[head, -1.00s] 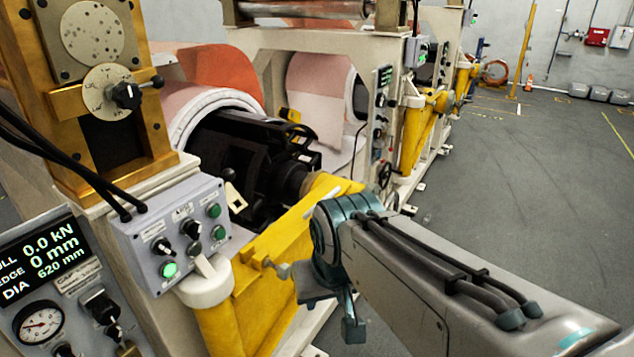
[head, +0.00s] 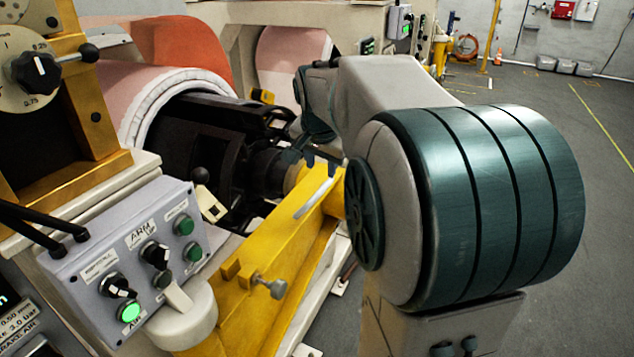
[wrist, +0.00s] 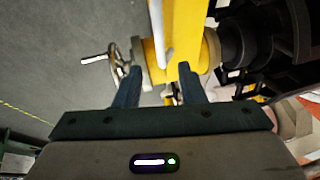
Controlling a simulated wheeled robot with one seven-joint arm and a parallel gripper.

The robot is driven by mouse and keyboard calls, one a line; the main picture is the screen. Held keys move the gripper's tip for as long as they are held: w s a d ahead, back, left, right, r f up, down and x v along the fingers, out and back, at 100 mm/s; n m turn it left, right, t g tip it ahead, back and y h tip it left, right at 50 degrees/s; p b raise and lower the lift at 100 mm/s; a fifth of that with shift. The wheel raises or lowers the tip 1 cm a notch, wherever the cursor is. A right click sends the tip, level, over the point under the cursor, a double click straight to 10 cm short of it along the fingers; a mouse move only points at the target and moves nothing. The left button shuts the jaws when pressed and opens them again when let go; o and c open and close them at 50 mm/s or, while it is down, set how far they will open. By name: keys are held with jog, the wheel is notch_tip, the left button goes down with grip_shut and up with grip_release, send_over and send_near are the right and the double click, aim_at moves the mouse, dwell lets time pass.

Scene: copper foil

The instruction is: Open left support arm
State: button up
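The yellow support arm (head: 270,260) runs diagonally from a post by the control box to the black shaft end (head: 265,172). A pale bar-shaped handle (head: 314,199) lies along its top; it also shows in the wrist view (wrist: 160,38). My gripper (head: 318,158) is over the far end of the yellow arm, partly hidden by my own arm in the head view. In the wrist view my gripper (wrist: 156,74) has its two fingers spread apart, with the yellow arm (wrist: 187,25) and handle beyond and between the tips. I see no contact.
A grey control box (head: 130,255) with knobs and green buttons stands at left, with a small lever (head: 210,205) behind it. A screw knob (head: 270,286) sticks out of the yellow arm's side. A cranked handwheel (wrist: 97,60) shows in the wrist view. Open floor lies right.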

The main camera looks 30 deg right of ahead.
aim_at(322, 188)
jog(key=p+x, duration=0.1)
jog(key=x, duration=0.8)
jog(key=shift+f, duration=0.1)
grip_shut()
